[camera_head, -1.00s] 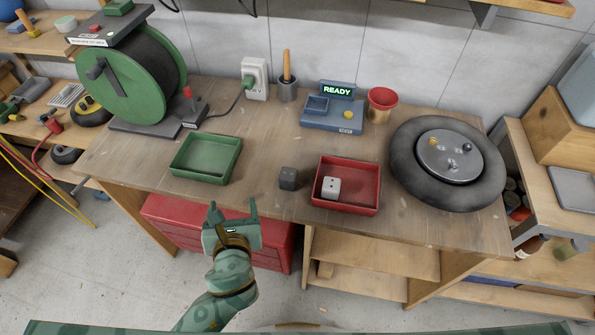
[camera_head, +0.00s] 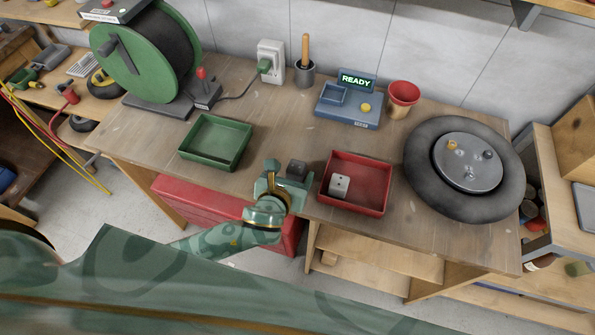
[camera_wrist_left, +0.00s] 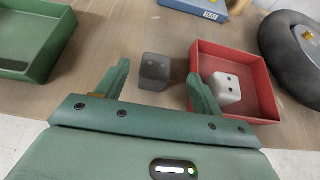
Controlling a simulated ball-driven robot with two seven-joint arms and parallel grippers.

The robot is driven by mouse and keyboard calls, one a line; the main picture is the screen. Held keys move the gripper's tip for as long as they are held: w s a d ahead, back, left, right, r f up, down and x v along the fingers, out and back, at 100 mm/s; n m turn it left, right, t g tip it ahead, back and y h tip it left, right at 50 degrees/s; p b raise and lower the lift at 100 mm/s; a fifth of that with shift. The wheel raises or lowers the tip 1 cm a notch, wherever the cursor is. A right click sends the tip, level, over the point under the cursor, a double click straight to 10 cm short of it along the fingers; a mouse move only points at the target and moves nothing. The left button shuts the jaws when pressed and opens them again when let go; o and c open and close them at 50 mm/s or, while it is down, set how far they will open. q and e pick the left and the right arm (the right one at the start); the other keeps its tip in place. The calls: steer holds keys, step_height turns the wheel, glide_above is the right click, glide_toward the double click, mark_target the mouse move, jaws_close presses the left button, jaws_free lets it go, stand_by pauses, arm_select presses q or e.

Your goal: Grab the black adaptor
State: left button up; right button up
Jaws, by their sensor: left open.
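The black adaptor is a small dark grey cube (camera_head: 297,169) with dots on its face. It stands on the bench between the green tray and the red tray. In the left wrist view the dark cube (camera_wrist_left: 155,71) lies just beyond the fingertips, roughly between their lines. My left gripper (camera_head: 285,182) is open and empty, at the bench's front edge close to the cube. In the left wrist view its two fingers (camera_wrist_left: 158,80) are spread apart. I cannot tell whether either finger touches the cube. My right gripper is not in view.
The red tray (camera_head: 384,208), with a light grey cube (camera_head: 339,185) in it, is close on the right. The green tray (camera_head: 243,160) is on the left.

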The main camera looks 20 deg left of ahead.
mark_target(296, 168)
arm_select(q)
steer(key=shift+w+f, duration=0.45)
steer(key=shift+w, duration=0.05)
steer(key=b+x, duration=0.1)
steer(key=x, duration=0.3)
steer(key=shift+w+a+f+b, duration=0.1)
steer(key=shift+a+f+b, duration=0.05)
steer(key=shift+f+b, duration=0.2)
steer(key=shift+r, duration=0.1)
steer(key=c, duration=1.1)
